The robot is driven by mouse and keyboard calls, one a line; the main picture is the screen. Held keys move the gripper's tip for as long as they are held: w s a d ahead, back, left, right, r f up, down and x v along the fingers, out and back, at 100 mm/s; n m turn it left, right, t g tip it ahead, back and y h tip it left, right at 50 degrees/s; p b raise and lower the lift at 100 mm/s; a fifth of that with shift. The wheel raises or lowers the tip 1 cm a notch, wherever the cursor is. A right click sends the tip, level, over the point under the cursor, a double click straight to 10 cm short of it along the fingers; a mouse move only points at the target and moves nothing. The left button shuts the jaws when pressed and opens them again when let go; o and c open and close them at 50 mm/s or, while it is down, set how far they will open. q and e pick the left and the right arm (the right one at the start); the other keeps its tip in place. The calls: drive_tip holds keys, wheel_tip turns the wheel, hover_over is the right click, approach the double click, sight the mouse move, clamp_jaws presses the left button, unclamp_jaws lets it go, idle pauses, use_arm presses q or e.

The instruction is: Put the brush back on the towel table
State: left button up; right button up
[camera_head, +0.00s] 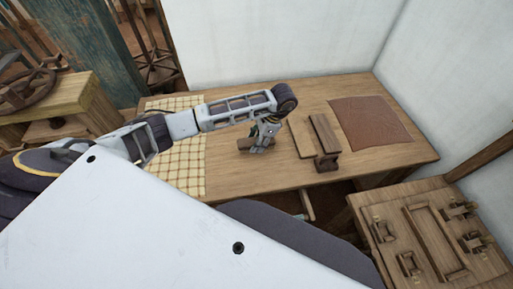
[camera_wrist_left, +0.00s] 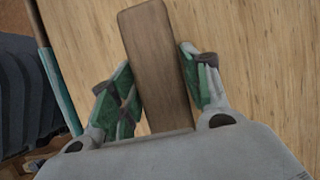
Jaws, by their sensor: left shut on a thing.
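The brush (camera_wrist_left: 155,65) shows in the left wrist view as a long brown wooden bar between the green-padded fingers of my left gripper (camera_wrist_left: 158,88). The gripper is shut on it. In the head view my left gripper (camera_head: 262,137) points down over the middle of the wooden table (camera_head: 290,178), with part of the brush (camera_head: 248,145) showing beside it. The brush is at or just above the tabletop; contact cannot be told. No bristles show. A yellow checked towel (camera_head: 188,174) lies on the table's left part, partly behind my arm. My right gripper is out of view.
Two wooden blocks (camera_head: 301,138) (camera_head: 323,134) lie close to the gripper's right. A brown sheet (camera_head: 370,122) covers the table's right part. A smaller wooden table (camera_head: 366,212) with fittings stands at front right. White walls close the back and right.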

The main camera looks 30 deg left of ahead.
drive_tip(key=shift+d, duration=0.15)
use_arm(q)
drive_tip(key=shift+f, duration=1.95)
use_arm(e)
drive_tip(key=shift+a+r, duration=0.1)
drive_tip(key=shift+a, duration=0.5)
use_arm(q)
drive_tip(key=o, duration=0.9)
drive_tip(key=shift+o, duration=0.3)
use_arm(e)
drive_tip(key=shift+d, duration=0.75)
